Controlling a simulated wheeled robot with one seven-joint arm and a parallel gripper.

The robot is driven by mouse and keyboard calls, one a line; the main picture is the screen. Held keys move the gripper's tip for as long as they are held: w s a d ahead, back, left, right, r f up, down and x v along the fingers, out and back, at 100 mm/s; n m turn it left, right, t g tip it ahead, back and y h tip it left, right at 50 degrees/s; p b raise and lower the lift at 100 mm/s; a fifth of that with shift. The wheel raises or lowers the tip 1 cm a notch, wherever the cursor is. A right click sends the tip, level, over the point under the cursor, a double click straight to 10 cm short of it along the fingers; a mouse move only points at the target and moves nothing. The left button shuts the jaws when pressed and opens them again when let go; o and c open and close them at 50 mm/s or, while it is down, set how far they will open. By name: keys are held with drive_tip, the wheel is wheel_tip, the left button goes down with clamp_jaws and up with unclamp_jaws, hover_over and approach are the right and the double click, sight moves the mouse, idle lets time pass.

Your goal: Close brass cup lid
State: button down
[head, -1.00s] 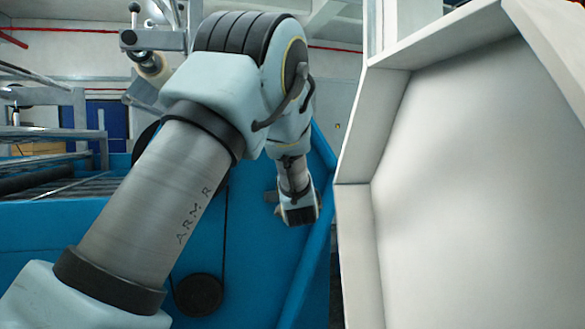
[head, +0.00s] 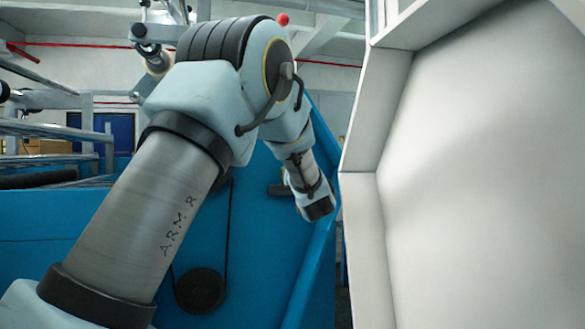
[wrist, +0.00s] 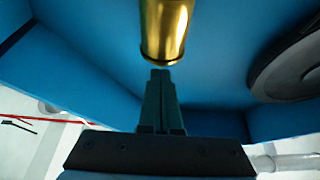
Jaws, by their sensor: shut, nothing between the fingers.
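A shiny brass cylinder (wrist: 166,30), which looks like the brass cup, shows at the top middle of the wrist view against a blue surface. Its rounded lower end is near my fingertips. I cannot make out a separate lid or whether one stands open. My gripper (wrist: 160,75) is shut and empty, with its tips just below the brass end in the picture. I cannot tell whether they touch it. In the head view my arm's end (head: 318,205) is in front of the blue machine, and the brass cup is not visible there.
The blue machine panel (head: 255,250) carries a black pulley (head: 200,290) and belt. A dark wheel (wrist: 290,65) is at the right in the wrist view. A large white panel (head: 470,180) stands close on the right. Metal rails (head: 55,130) are at the left.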

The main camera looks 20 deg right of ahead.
drive_tip(key=shift+a+f+n+y+b, duration=0.15)
drive_tip(key=shift+n+y+b, duration=0.25)
drive_tip(key=shift+n+y, duration=0.3)
drive_tip(key=shift+n, duration=0.3)
drive_tip(key=shift+f, duration=0.1)
